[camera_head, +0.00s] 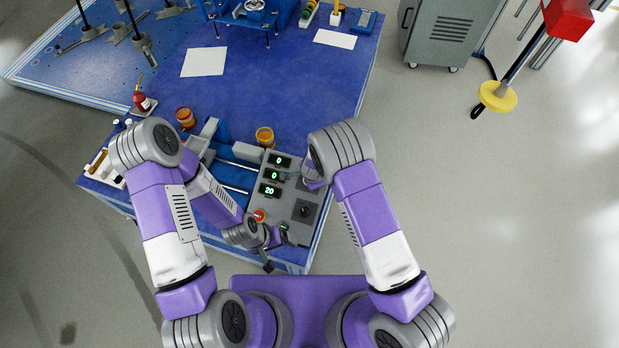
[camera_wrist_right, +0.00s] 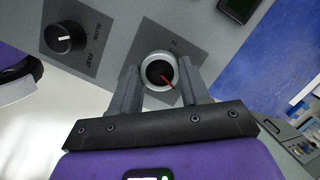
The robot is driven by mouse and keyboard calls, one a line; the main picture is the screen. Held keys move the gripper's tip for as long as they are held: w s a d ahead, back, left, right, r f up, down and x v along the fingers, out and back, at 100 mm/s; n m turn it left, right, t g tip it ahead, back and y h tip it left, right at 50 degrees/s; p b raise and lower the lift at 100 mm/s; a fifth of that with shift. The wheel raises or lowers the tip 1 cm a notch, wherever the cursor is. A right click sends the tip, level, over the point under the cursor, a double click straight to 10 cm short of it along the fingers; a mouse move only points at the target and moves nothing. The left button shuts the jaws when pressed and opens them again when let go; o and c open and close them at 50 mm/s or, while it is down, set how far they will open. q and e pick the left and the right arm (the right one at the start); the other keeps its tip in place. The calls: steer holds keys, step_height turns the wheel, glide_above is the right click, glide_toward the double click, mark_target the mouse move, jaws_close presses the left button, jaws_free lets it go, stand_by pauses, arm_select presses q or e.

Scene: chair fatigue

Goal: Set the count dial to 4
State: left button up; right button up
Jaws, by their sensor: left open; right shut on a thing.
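The count dial (camera_wrist_right: 159,71) is a round knob with a silver rim, a black centre and a red pointer. In the right wrist view its pointer aims toward the lower right. My right gripper (camera_wrist_right: 160,82) is shut on it, one finger on each side. The number it is set to cannot be read. In the head view the dial is hidden by my right arm. My left gripper (camera_head: 268,244) is open and empty near the panel's front left edge, by the red button (camera_head: 259,215) and green button (camera_head: 284,227).
The grey control panel (camera_head: 283,208) has displays reading 0, 0 and 20 (camera_head: 269,190). A black SLOW–FAST knob (camera_wrist_right: 65,38) sits beside the dial.

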steer(key=shift+m+t, duration=0.3)
steer(key=shift+m, duration=0.7)
steer(key=shift+s, duration=0.1)
steer(key=o, duration=1.1)
steer(key=shift+c, duration=0.2)
steer(key=p+v, duration=0.2)
steer(key=v, duration=0.5)
steer(key=shift+r+p, duration=0.25)
steer(key=shift+p, duration=0.05)
steer(key=shift+d, duration=0.15)
